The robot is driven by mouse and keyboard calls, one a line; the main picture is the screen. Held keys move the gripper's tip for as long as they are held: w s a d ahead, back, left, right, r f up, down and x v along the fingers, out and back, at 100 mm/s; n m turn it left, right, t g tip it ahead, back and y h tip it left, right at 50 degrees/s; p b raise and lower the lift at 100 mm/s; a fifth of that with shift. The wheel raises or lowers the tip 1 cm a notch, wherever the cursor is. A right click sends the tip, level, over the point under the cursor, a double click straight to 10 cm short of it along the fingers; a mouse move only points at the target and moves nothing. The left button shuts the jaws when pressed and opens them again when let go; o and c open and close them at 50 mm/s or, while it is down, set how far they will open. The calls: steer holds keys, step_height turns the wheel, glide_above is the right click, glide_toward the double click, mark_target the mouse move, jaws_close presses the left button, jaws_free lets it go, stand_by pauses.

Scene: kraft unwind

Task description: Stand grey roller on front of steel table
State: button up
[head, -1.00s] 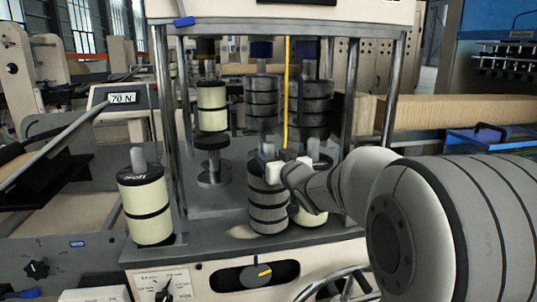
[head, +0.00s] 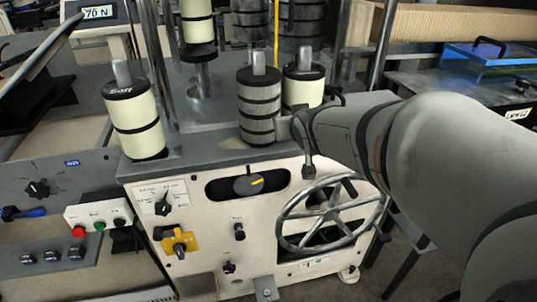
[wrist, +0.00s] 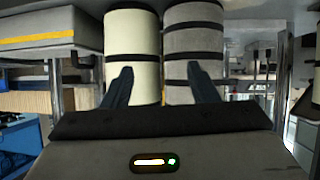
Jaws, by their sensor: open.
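The grey roller (head: 259,105) stands upright on the front of the steel table (head: 205,148), with dark bands and a metal pin on top. My gripper (head: 287,128) is just right of its lower part, partly hidden by my own arm in the head view. In the wrist view the fingers (wrist: 159,72) are apart with nothing between them. The left finger overlaps the cream roller (wrist: 131,45) and the right one overlaps the grey roller (wrist: 193,50). Whether a finger touches the grey roller cannot be told.
A cream roller (head: 302,84) stands close behind the grey one, to the right. Another cream roller (head: 136,120) stands at the table's left front corner. Posts and more rollers are behind. A handwheel (head: 330,212) is below. Table between left cream and grey rollers is clear.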

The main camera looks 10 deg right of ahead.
steer(key=s+a+f+g, duration=0.1)
steer(key=s+f+g, duration=0.2)
steer(key=s, duration=0.3)
steer(key=s+a+f+g+y, duration=0.1)
steer(key=s+a+f+g, duration=0.1)
steer(key=s, duration=0.5)
steer(key=s+a+f+g, duration=0.2)
steer(key=s+f+g, duration=0.2)
steer(key=s+f, duration=0.1)
steer(key=shift+s+a+n+g, duration=0.25)
steer(key=shift+s+n+g, duration=0.05)
steer(key=shift+s, duration=0.5)
steer(key=p+v, duration=0.3)
steer(key=shift+w+r, duration=0.2)
steer(key=shift+r, duration=0.05)
